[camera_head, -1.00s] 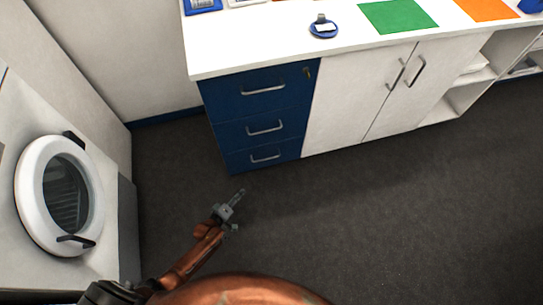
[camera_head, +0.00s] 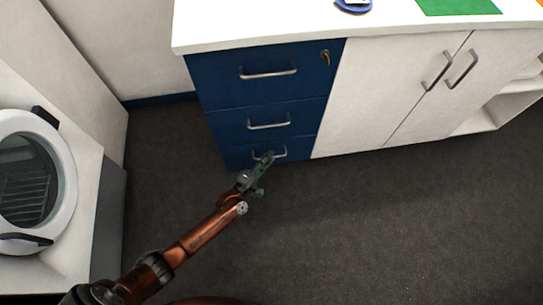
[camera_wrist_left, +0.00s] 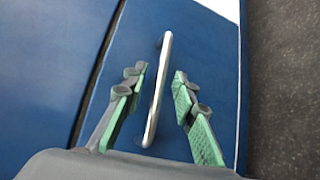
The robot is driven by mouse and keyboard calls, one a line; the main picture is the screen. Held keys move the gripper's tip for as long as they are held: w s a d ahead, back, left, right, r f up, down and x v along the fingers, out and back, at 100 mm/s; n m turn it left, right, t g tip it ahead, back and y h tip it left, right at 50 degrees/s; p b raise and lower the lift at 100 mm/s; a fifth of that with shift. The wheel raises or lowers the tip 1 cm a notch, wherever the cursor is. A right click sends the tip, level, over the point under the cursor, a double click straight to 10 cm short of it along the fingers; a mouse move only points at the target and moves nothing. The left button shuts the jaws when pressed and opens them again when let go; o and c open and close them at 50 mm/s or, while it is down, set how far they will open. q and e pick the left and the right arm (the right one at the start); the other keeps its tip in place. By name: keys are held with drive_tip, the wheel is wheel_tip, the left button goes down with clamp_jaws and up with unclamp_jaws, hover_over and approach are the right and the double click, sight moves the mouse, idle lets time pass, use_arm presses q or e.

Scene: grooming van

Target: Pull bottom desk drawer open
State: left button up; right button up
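The bottom drawer (camera_head: 236,157) is the lowest of three blue drawers in the desk and looks shut. Its silver bar handle (camera_head: 283,155) is partly covered by my left gripper (camera_head: 264,163) in the head view. In the left wrist view the handle (camera_wrist_left: 157,95) runs between the two green-padded fingers of the left gripper (camera_wrist_left: 157,95). The fingers are open, one on each side of the bar, with a gap to it on both sides. The blue drawer front (camera_wrist_left: 215,60) lies just behind them. My right gripper is not in view.
The middle drawer (camera_head: 225,128) and top drawer (camera_head: 225,90) are shut above. White cupboard doors (camera_head: 380,100) stand to the right. A white machine with a round door (camera_head: 65,185) stands at the left. The dark floor (camera_head: 380,230) in front is clear.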

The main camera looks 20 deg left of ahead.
use_arm(q)
drive_tip(key=shift+w+d, duration=0.1)
drive_tip(key=shift+w, duration=0.45)
clamp_jaws()
drive_tip(key=shift+f, duration=0.1)
